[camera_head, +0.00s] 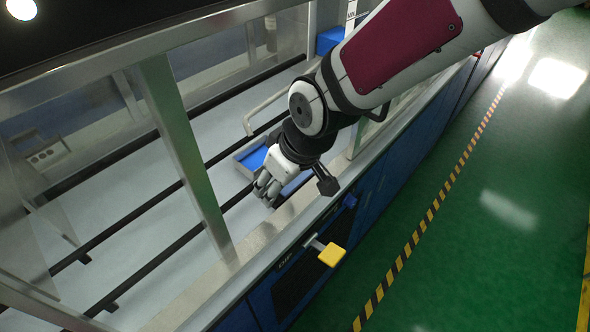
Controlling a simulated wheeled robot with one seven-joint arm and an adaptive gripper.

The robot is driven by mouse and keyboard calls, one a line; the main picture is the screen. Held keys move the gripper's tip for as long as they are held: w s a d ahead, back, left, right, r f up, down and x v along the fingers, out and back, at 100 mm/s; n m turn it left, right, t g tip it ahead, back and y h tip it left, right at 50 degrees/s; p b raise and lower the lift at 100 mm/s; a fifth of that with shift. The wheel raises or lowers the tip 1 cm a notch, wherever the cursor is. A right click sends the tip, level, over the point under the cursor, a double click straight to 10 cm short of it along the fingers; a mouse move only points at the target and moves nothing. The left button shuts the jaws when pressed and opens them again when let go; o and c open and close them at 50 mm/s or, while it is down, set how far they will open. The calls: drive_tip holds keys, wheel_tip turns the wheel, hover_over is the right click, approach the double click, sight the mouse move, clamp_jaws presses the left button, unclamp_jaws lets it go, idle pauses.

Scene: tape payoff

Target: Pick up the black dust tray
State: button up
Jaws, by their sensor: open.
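My gripper (267,193) is white and grey, with dark parts at the wrist. It hangs over the inner front edge of the machine's pale bed, fingers pointing down. It is open, and I see nothing held in it. A blue tray-like part (249,158) lies just behind it, partly hidden by my wrist and fingers. I cannot make out a black dust tray for certain; my arm and gripper cover part of the bed.
A metal post (184,150) and frame stand left of my gripper. Dark rails (128,220) cross the pale bed. A yellow knob (331,255) sticks out from the blue front. The green floor (480,220) at right is clear, with a striped line.

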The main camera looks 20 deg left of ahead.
sight(288, 190)
drive_tip(key=shift+w+b+x, duration=0.2)
drive_tip(key=shift+b+x, duration=0.05)
drive_tip(key=shift+x, duration=1.05)
drive_tip(key=shift+w+b+x, duration=0.2)
drive_tip(key=shift+x, duration=1.15)
drive_tip(key=shift+a+r, duration=0.1)
drive_tip(key=shift+a, duration=0.05)
clamp_jaws()
